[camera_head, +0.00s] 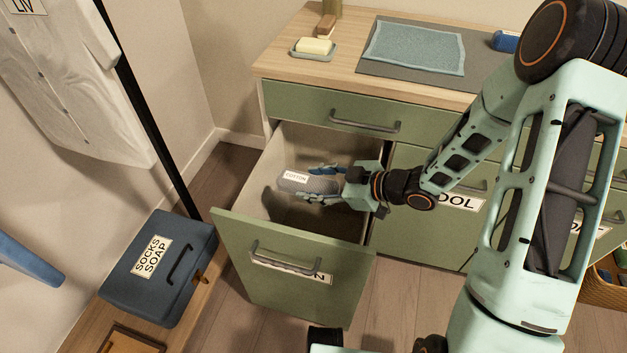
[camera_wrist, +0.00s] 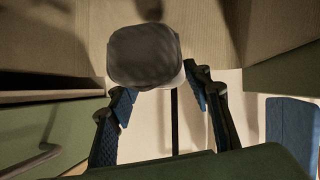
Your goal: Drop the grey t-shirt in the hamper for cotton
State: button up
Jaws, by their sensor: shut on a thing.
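The grey t-shirt (camera_head: 322,186) is a rolled bundle with a white tag reading COTTON. My gripper (camera_head: 320,183) is shut on it, with fingers on both sides, and holds it over the opening of a pulled-out green drawer (camera_head: 235,238). The drawer's front label is partly hidden by its handle, with an N showing at the end. In the wrist view the bundle's grey end (camera_wrist: 145,55) sits between the fingertips (camera_wrist: 160,88). I cannot tell how far the bundle is below the drawer's rim.
A blue box (camera_head: 190,258) labelled SOCKS SOAP stands left of the drawer. A white shirt (camera_head: 75,85) hangs at upper left. The countertop holds a soap dish (camera_head: 313,54) and a folded teal towel (camera_head: 415,45). Another drawer label (camera_head: 462,201) reads partly OOL.

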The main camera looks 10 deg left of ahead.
jog(key=shift+f, duration=0.3)
jog(key=o, duration=1.5)
jog(key=shift+r, duration=0.1)
jog(key=shift+r+p, duration=3.65)
jog(key=shift+r, duration=0.3)
